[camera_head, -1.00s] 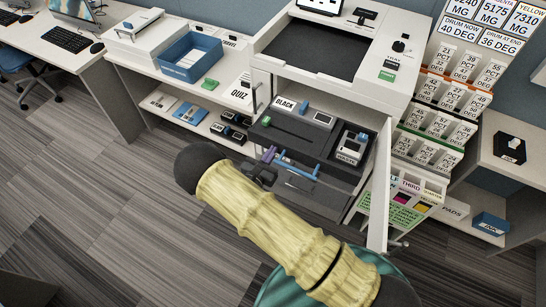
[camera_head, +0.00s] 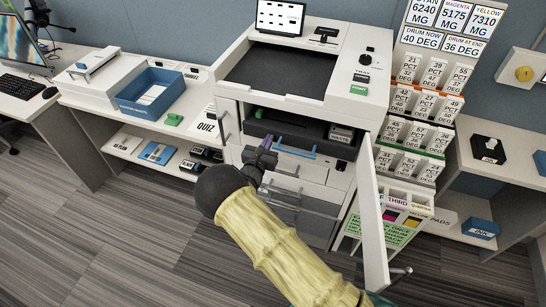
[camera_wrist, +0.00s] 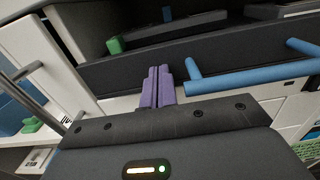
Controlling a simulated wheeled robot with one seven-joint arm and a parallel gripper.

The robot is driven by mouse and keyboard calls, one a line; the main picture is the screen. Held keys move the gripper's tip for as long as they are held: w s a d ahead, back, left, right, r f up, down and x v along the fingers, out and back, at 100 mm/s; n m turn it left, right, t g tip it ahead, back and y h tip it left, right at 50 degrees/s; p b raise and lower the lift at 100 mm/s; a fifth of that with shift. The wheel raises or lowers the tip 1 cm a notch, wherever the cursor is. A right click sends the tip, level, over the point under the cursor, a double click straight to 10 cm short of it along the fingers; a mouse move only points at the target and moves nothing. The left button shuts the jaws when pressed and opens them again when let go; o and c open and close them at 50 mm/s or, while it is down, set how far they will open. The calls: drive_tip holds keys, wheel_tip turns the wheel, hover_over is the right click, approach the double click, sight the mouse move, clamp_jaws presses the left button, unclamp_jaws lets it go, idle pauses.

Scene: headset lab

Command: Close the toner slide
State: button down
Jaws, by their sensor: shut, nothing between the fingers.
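The toner slide (camera_head: 325,147) is a dark tray with a blue bar handle (camera_head: 296,151) on its front. It sits mostly inside the printer opening, with the WASTE box (camera_head: 341,134) still showing above its front wall. In the wrist view the slide's dark front (camera_wrist: 125,73) spans the picture, with the blue handle (camera_wrist: 250,78) at right. My gripper (camera_head: 266,144) is shut and empty, its purple fingers at the front just left of the handle. The fingers also show in the wrist view (camera_wrist: 158,88); I cannot tell whether they touch the front.
The white printer door (camera_head: 372,215) stands open to the right of the slide. Closed drawers with bar handles (camera_head: 298,192) lie below. A blue bin (camera_head: 157,92) and a green block (camera_head: 174,119) are on the left counter. Open floor lies at left.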

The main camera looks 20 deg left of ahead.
sight(273, 133)
drive_tip(key=w+b, duration=0.1)
drive_tip(key=w, duration=0.1)
drive_tip(key=w+b, duration=0.1)
drive_tip(key=w, duration=0.2)
drive_tip(key=shift+d+f, duration=0.15)
drive_tip(key=shift+w, duration=0.7)
drive_tip(key=shift+s+r, duration=0.15)
drive_tip(key=shift+r, duration=0.05)
drive_tip(key=shift+s, duration=0.25)
drive_tip(key=s, duration=1.3)
drive_tip(key=shift+s+a+b, duration=0.15)
drive_tip(key=shift+a+b, duration=0.15)
drive_tip(key=shift+b, duration=0.15)
